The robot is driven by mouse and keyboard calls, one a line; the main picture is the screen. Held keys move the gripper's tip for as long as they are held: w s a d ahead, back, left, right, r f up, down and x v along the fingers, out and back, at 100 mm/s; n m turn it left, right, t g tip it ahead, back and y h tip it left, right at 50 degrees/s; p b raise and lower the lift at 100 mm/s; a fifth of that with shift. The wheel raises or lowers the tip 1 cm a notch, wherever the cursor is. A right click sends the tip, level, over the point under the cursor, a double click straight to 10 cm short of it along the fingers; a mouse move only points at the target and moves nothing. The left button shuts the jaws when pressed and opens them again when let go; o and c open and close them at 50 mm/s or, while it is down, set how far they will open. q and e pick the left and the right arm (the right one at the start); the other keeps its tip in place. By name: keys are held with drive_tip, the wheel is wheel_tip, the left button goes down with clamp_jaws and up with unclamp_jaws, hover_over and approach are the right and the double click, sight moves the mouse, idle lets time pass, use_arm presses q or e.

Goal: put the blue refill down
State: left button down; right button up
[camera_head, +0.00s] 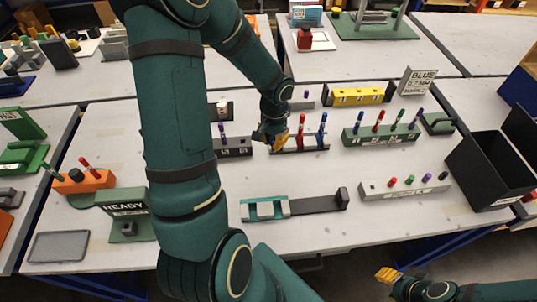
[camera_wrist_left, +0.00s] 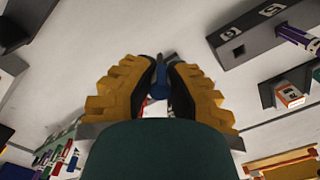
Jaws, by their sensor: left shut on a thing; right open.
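My left gripper (camera_head: 272,136) is over the middle of the table, just left of a dark low rack (camera_head: 300,150) with a red pen (camera_head: 300,128) and a blue pen (camera_head: 322,130) standing in it. In the left wrist view the yellow fingers of this gripper (camera_wrist_left: 160,85) are shut on the blue refill (camera_wrist_left: 160,72). Only a small part of the refill shows between the fingertips. In the head view I cannot make the held refill out. My right gripper (camera_head: 386,275) is open at the lower right, off the table's front edge.
A dark block with a purple pen (camera_head: 222,131) is left of the rack. A green rack (camera_head: 385,137) of pens, a BLUE sign (camera_head: 418,80) and a black bin (camera_head: 478,170) are to the right. A teal-and-grey fixture (camera_head: 320,203) lies in front, with bare table around it.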

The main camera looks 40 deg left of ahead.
use_arm(q)
wheel_tip(320, 180, down, 3)
drive_tip(key=shift+f, duration=0.15)
drive_tip(key=shift+f+b, duration=0.8)
drive_tip(key=shift+f, duration=1.45)
drive_tip(key=shift+r, duration=0.1)
drive_tip(key=shift+f, duration=0.2)
drive_tip(key=c, duration=1)
unclamp_jaws()
drive_tip(key=shift+r, duration=0.1)
